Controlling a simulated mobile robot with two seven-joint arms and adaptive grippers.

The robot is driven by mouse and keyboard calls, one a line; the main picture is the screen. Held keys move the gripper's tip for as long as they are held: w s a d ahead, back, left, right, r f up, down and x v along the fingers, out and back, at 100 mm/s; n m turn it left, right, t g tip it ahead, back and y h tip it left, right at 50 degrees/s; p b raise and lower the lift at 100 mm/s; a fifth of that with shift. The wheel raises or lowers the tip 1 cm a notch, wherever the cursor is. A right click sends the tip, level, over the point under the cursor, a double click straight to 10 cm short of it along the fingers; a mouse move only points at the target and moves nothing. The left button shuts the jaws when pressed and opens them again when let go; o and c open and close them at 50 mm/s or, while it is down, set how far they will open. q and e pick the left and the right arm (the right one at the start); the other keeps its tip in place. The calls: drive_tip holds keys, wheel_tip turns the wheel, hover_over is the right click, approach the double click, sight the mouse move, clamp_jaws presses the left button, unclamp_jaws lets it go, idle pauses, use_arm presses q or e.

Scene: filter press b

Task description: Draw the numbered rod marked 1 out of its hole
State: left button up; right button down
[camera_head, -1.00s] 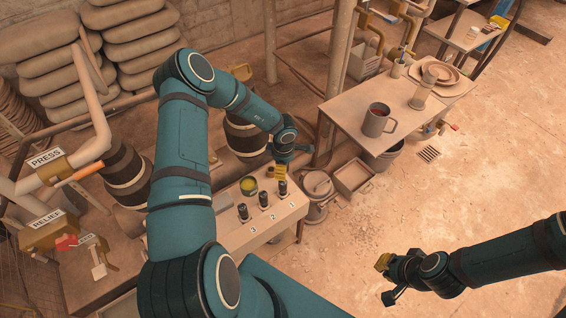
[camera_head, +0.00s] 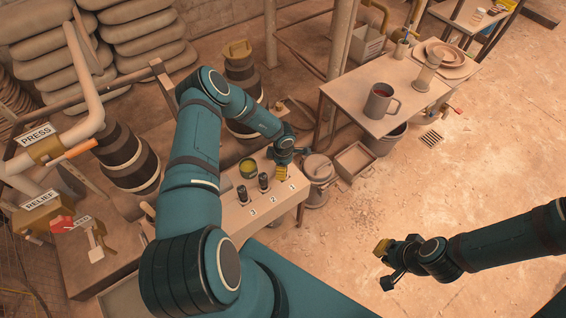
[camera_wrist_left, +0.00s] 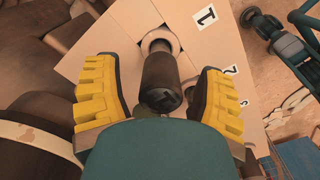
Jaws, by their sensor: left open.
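The rod marked 1 (camera_wrist_left: 162,80) is a dark cylinder standing in its round hole beside the label 1 in the left wrist view. The label 1 (camera_head: 292,187) shows in the head view, where my gripper hides the rod. My left gripper (camera_wrist_left: 154,95) is open, with its yellow ribbed fingers on either side of the rod and a gap at each side. It also shows over the right end of the block in the head view (camera_head: 282,172). My right gripper (camera_head: 384,262) is over the floor at right; its finger gap is unclear.
Rods 2 (camera_head: 264,181) and 3 (camera_head: 242,193) stand to the left in the pale block (camera_head: 262,214). A green-yellow cup (camera_head: 248,168) is behind them. A table with a mug (camera_head: 380,108) is at back right.

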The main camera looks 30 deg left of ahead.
use_arm(q)
drive_tip(key=shift+f, duration=0.3)
drive_tip(key=shift+c, duration=0.2)
clamp_jaws()
drive_tip(key=shift+r, duration=0.1)
drive_tip(key=shift+r, duration=0.1)
